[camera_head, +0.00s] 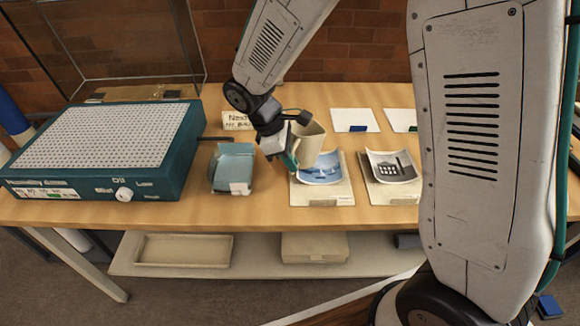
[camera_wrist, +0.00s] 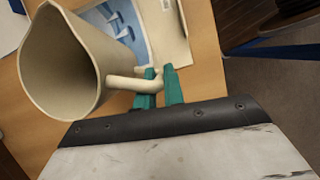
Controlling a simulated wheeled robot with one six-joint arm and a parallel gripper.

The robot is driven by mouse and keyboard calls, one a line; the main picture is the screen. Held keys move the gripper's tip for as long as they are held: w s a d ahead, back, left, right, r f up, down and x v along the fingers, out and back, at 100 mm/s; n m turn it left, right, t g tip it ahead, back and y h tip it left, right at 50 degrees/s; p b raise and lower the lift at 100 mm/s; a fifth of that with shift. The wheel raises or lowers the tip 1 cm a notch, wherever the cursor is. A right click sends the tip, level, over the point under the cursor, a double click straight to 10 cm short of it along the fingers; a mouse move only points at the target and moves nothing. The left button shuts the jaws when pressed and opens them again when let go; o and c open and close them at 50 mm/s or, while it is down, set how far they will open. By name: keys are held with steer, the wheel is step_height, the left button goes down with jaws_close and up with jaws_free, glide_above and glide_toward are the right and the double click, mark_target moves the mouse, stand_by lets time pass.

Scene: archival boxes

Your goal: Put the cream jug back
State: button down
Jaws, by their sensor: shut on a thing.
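The cream jug (camera_head: 309,146) is held by my gripper (camera_head: 290,160) above or in front of the blue picture card on the table. In the wrist view the jug (camera_wrist: 62,68) shows its open mouth on the left, and its handle (camera_wrist: 135,84) runs between the teal fingers. My gripper (camera_wrist: 160,92) is shut on that handle. The jug looks tilted in the wrist view. I cannot tell whether its base touches anything; the lower part is partly hidden.
A curled blue picture (camera_head: 322,170) and a curled dark picture (camera_head: 392,166) lie on cream boards. A teal perforated-top machine (camera_head: 100,138) fills the left end. White cards (camera_head: 353,120) lie behind. Bare wood (camera_head: 255,208) shows along the front.

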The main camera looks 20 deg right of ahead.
steer(key=shift+w+d+f, duration=0.1)
steer(key=shift+w+f, duration=0.15)
steer(key=shift+f, duration=0.65)
steer(key=shift+w+f, duration=0.2)
steer(key=shift+f, duration=0.7)
steer(key=c, duration=1.5)
jaws_free()
steer(key=shift+f, duration=0.1)
steer(key=v, duration=1.2)
steer(key=shift+r, duration=0.25)
